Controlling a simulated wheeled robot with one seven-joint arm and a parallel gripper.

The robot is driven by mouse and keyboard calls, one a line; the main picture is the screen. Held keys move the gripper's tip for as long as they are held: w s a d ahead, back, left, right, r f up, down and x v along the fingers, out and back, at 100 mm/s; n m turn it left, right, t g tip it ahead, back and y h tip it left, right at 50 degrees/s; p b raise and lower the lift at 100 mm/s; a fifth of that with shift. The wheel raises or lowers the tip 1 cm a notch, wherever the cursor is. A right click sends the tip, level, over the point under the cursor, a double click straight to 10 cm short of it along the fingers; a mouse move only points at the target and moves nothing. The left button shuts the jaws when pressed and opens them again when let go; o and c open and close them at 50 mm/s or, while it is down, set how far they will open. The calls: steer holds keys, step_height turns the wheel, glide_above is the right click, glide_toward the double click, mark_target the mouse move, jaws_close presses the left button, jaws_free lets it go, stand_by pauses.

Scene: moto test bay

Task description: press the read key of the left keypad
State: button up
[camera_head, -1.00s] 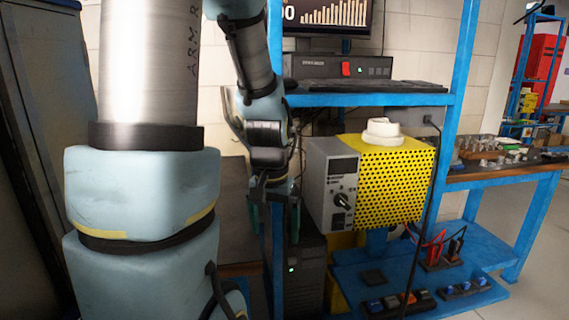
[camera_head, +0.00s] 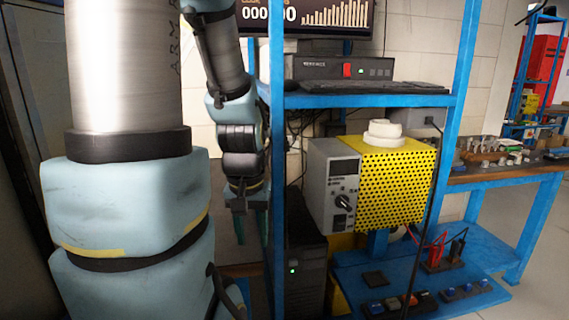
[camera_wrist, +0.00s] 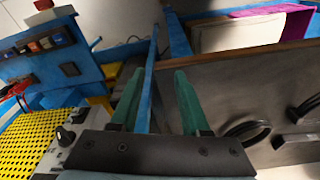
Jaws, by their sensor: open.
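The left keypad (camera_head: 399,304) sits on the blue lower shelf at the front, a row with blue, orange and white keys. A second keypad (camera_head: 466,290) with blue keys sits to its right. Key labels are too small to read, so I cannot tell which key is read. A row of coloured keys (camera_wrist: 40,44) also shows at the upper left of the wrist view. My gripper (camera_head: 252,228) hangs left of the rack post, apart from both keypads.
A blue rack post (camera_head: 278,170) stands between my gripper and the keypads. A yellow perforated box (camera_head: 398,190) with a grey dial panel (camera_head: 333,185) stands above the shelf. A black computer tower (camera_head: 304,265) is beside the post. Red and black leads (camera_head: 440,245) rise near the keypads.

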jaws_close()
stand_by(1.0)
